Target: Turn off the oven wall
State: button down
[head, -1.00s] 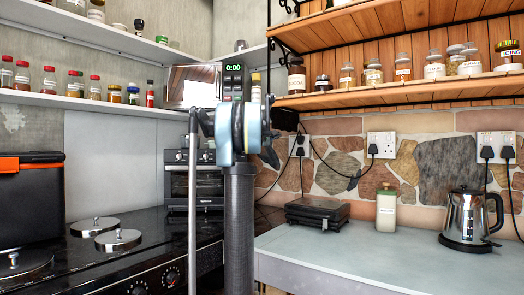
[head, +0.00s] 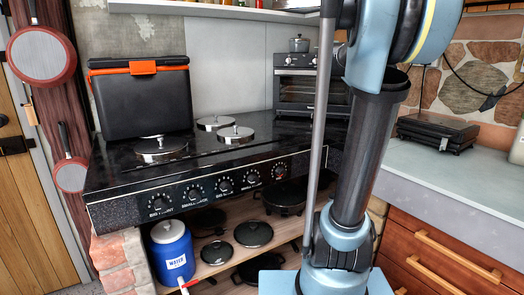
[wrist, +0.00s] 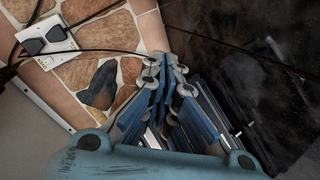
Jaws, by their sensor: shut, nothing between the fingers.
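A black stove (head: 112,176) stands left of my arm in the head view. Its front panel has a row of black knobs with labels; the right one (head: 279,172) shows reddish marks beside it. A small countertop oven (head: 303,92) with a glass door and knobs stands at the back of the stove top, partly hidden by my arm. My gripper (wrist: 165,62) is shut and empty in the wrist view, in front of a stone wall and a dark surface. It is not visible in the head view.
A black box with an orange latch (head: 137,100) sits on the stove top by round metal lids. Pans and a blue water container (head: 172,250) are below. A grey counter (head: 455,175) with a black grill (head: 437,132) is at right. Sockets (wrist: 45,40) show in the wrist view.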

jog(key=s+a+f+m+g+y, duration=0.1)
jog(key=s+a+f+y, duration=0.4)
jog(key=s+a+f, duration=0.6)
jog(key=s+a+f+y, duration=0.5)
jog(key=s+a+f, duration=0.3)
jog(key=a+f, duration=0.55)
jog(key=s+f+g, duration=0.5)
jog(key=s+f, duration=0.6)
jog(key=s, duration=0.4)
jog(key=shift+d+f, duration=0.25)
jog(key=shift+f, duration=0.05)
